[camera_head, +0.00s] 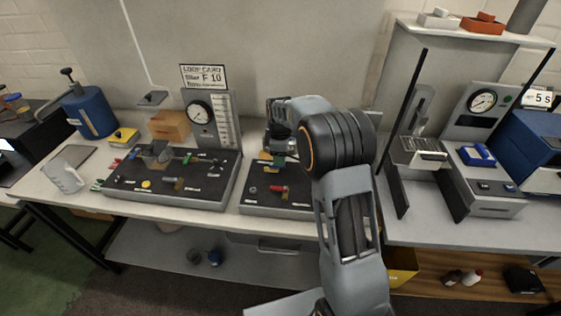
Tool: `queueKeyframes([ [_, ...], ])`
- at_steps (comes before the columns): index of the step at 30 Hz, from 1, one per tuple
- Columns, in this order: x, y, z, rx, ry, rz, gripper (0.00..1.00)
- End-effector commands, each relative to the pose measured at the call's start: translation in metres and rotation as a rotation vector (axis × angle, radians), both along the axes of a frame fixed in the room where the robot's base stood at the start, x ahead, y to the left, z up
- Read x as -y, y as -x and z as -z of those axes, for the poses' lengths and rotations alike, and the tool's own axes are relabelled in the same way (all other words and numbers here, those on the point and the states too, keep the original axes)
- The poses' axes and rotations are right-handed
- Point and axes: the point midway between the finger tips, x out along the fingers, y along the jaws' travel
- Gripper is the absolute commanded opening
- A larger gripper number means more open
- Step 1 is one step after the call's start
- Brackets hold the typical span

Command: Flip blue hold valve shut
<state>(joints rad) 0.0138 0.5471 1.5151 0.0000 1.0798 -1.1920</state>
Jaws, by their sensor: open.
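I cannot pick out a blue hold valve for certain; my arm covers part of the bench. A small black panel (262,206) stands at the middle of the bench, with a red-handled valve (278,189) on it. My gripper (272,158) is open above the far part of this panel, near small green and orange parts. Whether it touches anything there cannot be told. A larger black panel (205,196) to the left carries several small fittings, among them a green handle (187,158) and a yellow knob (146,184).
A round gauge (199,113) stands behind the larger panel. A blue cylinder (91,112) and a clear jug (62,175) stand at the left. At the right are a grey frame (422,50), a second gauge unit (483,102) with a blue part (477,155), and a blue box (530,145).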

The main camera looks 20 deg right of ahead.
Motion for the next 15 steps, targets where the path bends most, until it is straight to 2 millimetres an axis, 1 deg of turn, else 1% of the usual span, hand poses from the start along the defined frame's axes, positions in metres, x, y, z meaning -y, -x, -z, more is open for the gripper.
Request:
queueKeyframes([
  [3,0.000,0.001,0.015,-0.003,0.000,0.000,0.41],
  [6,0.000,0.000,0.022,-0.001,0.000,0.000,0.41],
  [10,0.000,0.000,0.029,0.000,0.000,0.000,0.41],
  [15,0.000,0.000,0.031,0.000,0.000,0.000,0.41],
])
